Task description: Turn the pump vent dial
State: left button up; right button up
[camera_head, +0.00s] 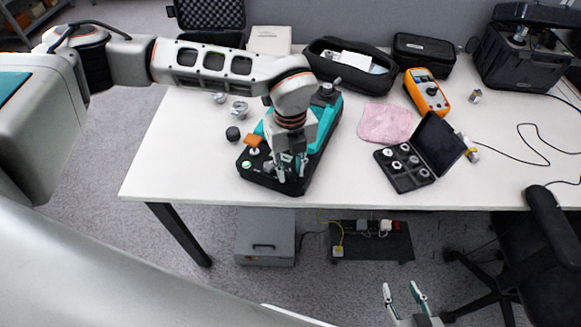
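The black and teal pump unit (326,140) lies at an angle near the front edge of the white table. An orange-topped fitting (254,141) and a pale round knob (247,164) show on its left front part. My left gripper (291,175) points down over the front end of the pump, its fingertips at or just above the top face. The gripper hides what lies between its fingers, and I cannot make out the vent dial or any grip on it. My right gripper (404,288) is empty, low in front of the table, with its fingers apart.
A small black knob-like part (233,134) and metal fittings (239,109) lie left of the pump. Right are a pink cloth (385,123), an open black case (438,144) with round parts, and an orange meter (427,93). A black chair (545,240) stands at front right.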

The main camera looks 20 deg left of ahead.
pick_arm(q)
grip_shut()
jog(key=shift+m, duration=0.3)
jog(key=m+p, duration=0.1)
jog(key=m, duration=0.1)
jog(key=shift+r+m, duration=0.1)
jog(key=shift+m, duration=0.3)
jog(key=m, duration=0.3)
jog(key=shift+d+m, duration=0.1)
jog(key=shift+m, duration=0.3)
jog(key=m+p, duration=0.1)
jog(key=m, duration=0.4)
jog(key=shift+d, duration=0.15)
jog(key=m, duration=0.5)
jog(key=shift+m, duration=0.3)
